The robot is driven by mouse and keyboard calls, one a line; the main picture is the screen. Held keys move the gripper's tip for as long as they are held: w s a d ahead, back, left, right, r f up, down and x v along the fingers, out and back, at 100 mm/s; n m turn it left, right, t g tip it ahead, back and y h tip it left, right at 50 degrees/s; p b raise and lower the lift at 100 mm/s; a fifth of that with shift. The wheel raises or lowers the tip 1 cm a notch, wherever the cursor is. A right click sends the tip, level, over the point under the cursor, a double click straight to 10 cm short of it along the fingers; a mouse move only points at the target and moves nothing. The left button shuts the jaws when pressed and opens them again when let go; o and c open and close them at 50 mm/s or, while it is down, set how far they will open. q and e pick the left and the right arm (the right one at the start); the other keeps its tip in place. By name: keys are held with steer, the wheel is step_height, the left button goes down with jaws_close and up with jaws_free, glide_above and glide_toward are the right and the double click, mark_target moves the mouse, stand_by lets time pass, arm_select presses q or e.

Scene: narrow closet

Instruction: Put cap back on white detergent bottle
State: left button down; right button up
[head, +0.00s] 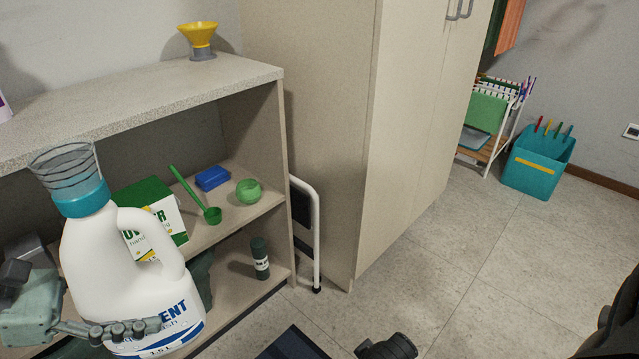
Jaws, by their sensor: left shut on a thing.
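The white detergent bottle (110,270) is at the lower left of the head view, upright or slightly tilted, with a teal collar (84,198) at its neck. A clear, ringed cup-shaped cap (66,163) shows directly above the collar and looks to be on it. I cannot tell how firmly it sits. The far side of the grip is hidden by the bottle.
The shelf unit (235,72) stands behind the bottle. It bears a yellow funnel (199,36), a green-white box (160,215), a green scoop (212,215), a blue block (212,178), a green cup (249,191) and a dark green canister (260,258).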

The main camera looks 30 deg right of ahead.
mark_target(83, 306)
arm_select(q)
steer(key=shift+w+r, duration=0.1)
steer(key=shift+r, duration=0.4)
steer(key=w+a+r+n+t+y, duration=0.1)
steer(key=w+a+n+t+y, duration=0.1)
steer(key=a+n+t, duration=0.6)
steer(key=a+t, duration=0.1)
steer(key=a, duration=0.4)
steer(key=shift+a+r, duration=0.25)
steer(key=shift+r, duration=0.1)
